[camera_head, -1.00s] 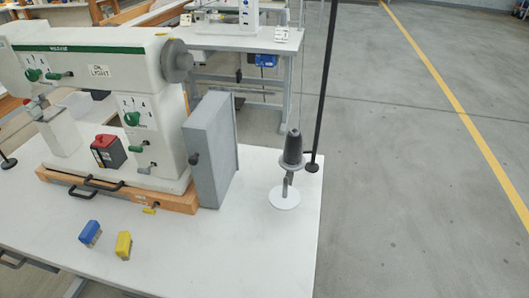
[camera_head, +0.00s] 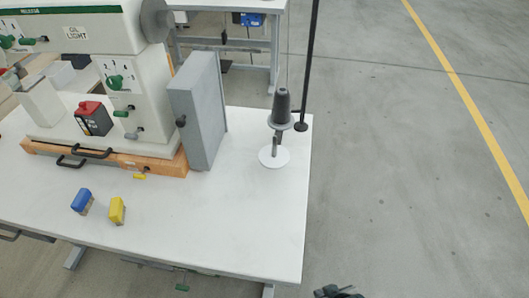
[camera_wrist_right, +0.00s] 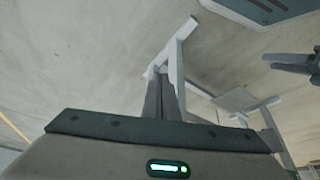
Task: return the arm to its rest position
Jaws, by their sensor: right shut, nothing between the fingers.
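My right gripper (camera_head: 338,292) shows at the bottom edge of the head view, in front of the table and over the floor, clear of everything. In the right wrist view its two dark fingers (camera_wrist_right: 165,98) are together with nothing between them. The white machine (camera_head: 125,85) with green knobs stands on the table at the left in the head view. My left gripper does not show in the head view.
The white table (camera_head: 240,225) has a clear front right area. On it are a blue block (camera_head: 81,200), a yellow block (camera_head: 117,210), a red-and-black box (camera_head: 93,119), a grey panel (camera_head: 198,110) and a thread cone (camera_head: 280,108). Floor to the right is free.

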